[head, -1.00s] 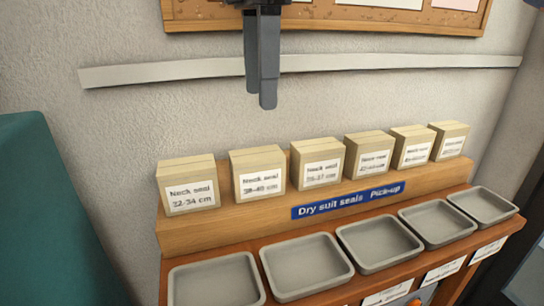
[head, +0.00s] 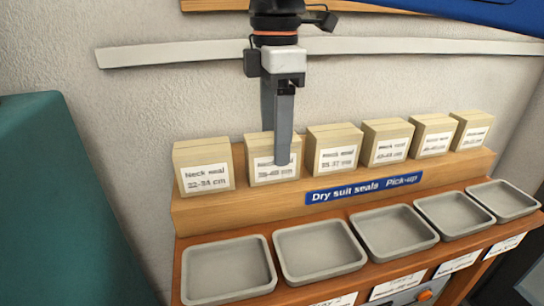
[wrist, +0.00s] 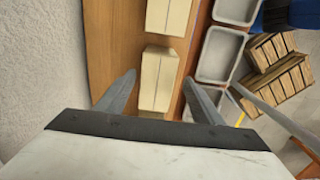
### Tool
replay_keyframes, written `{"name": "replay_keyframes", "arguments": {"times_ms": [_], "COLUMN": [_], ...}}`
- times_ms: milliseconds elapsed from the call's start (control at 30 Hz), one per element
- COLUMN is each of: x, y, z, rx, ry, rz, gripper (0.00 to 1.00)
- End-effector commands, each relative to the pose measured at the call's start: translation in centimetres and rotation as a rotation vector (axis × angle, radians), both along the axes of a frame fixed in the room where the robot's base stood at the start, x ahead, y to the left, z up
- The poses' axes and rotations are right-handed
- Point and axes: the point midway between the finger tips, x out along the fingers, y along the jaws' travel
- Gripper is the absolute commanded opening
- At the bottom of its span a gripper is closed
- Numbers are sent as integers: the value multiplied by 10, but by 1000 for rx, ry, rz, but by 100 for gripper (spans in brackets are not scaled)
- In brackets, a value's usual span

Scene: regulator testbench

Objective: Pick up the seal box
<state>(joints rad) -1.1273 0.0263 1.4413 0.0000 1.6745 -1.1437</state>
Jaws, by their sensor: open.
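Several similar tan seal boxes stand upright in a row on a wooden ledge (head: 250,207), with white "Neck seal" labels. The leftmost box (head: 204,167) is fully in view. My gripper (head: 283,162) hangs pointing down over the second box from the left (head: 260,172) and hides part of its label. In the wrist view my gripper (wrist: 160,80) is open. A box (wrist: 157,82) shows below and between its two fingers, with no visible contact. Another box (wrist: 168,14) is further up the row in that view. How high the fingertips are above the box is hard to tell.
A blue "Dry suit seals Pick-up" sign (head: 363,190) is on the ledge front. Several grey trays (head: 318,252) line the lower shelf. A wall rail (head: 170,52) runs behind, and a teal panel (head: 60,200) stands left. Neighbouring boxes are closely spaced.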

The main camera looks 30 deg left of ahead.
Motion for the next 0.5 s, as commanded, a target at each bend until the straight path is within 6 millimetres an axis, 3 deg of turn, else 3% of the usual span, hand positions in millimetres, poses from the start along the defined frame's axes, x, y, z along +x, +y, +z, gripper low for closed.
{"name": "replay_keyframes", "arguments": {"times_ms": [333,500], "x": [1,1], "y": [6,6], "z": [-40,-51], "rx": [-1,1], "ry": [1,-1], "rz": [0,0], "gripper": [61,61]}}
